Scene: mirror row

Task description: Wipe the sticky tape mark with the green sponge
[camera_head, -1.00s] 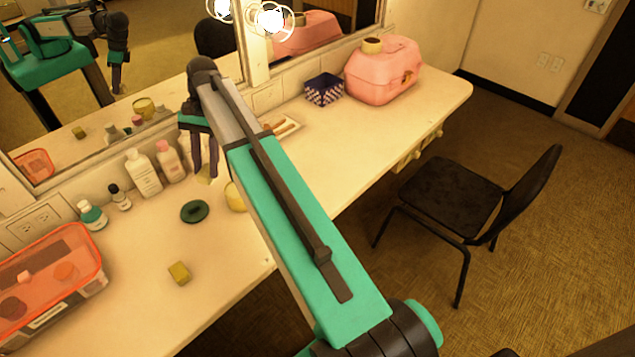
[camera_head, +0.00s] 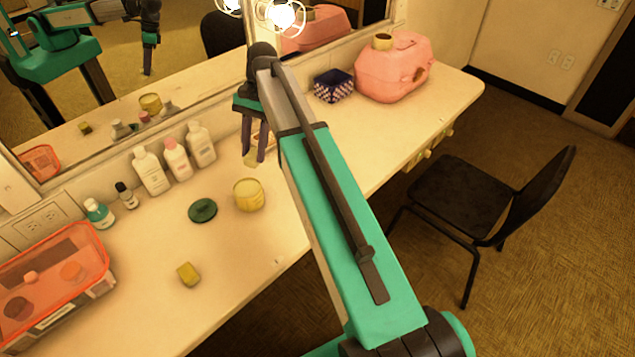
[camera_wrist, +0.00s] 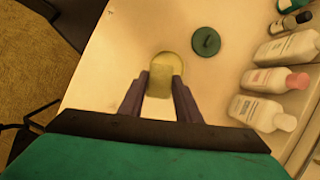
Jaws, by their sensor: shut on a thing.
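My gripper (camera_head: 254,158) is shut on a pale yellow-green block, which looks like the green sponge (camera_head: 250,157), over the counter beyond the yellow jar. In the wrist view the sponge (camera_wrist: 160,80) sits between the fingertips of my gripper (camera_wrist: 160,88), partly in front of the yellow jar (camera_wrist: 170,57). I cannot tell whether the sponge touches the counter. I cannot make out the sticky tape mark in either view; my arm hides part of the counter.
The yellow jar (camera_head: 248,195), a dark green lid (camera_head: 203,210) and a small yellow block (camera_head: 188,273) stand on the counter (camera_head: 150,310). Several bottles (camera_head: 176,159) line the mirror. An orange box (camera_head: 55,290), a patterned box (camera_head: 334,86) and a pink case (camera_head: 395,70) flank them.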

